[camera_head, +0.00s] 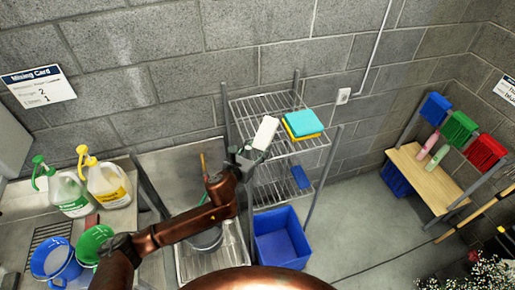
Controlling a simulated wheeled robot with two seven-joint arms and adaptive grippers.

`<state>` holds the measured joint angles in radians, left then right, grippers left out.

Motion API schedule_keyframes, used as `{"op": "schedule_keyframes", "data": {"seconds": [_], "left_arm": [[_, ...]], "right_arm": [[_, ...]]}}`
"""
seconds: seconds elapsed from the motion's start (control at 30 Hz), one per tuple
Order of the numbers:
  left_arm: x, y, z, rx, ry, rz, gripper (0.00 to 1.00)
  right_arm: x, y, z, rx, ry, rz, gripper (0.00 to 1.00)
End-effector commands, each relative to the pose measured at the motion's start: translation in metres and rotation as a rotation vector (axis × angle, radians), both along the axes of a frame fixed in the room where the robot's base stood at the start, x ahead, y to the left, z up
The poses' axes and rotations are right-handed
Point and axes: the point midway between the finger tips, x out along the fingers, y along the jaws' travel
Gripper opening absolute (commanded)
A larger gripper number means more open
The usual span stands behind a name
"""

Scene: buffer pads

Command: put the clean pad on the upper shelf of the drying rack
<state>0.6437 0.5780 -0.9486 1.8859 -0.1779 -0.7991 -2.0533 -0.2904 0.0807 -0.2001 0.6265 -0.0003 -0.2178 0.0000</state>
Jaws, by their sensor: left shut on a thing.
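A white pad (266,132) is held tilted in my left gripper (250,153), which is shut on it. The gripper comes in from the left, at the left front side of the wire drying rack (258,107). In the picture the pad overlaps the upper shelf; I cannot tell whether it touches the wires. A teal pad (303,122) lies over a yellow pad (292,135) on the right part of the upper shelf. A small blue item (300,177) is on the lower shelf. My right gripper is not in view.
A blue bin (281,240) stands below the rack. A steel sink and counter with two jugs (72,192) and blue and green buckets (90,243) are at left. A wooden bench (428,176) with coloured bins stands at right. The upper shelf's back left is bare.

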Motion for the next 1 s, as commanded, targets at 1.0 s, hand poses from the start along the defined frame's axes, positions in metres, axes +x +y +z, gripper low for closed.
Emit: {"op": "schedule_keyframes", "data": {"seconds": [1.0], "left_arm": [[-0.024,0.013,0.006,0.001,0.000,0.000,0.62]], "right_arm": [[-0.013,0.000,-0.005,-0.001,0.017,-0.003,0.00]]}}
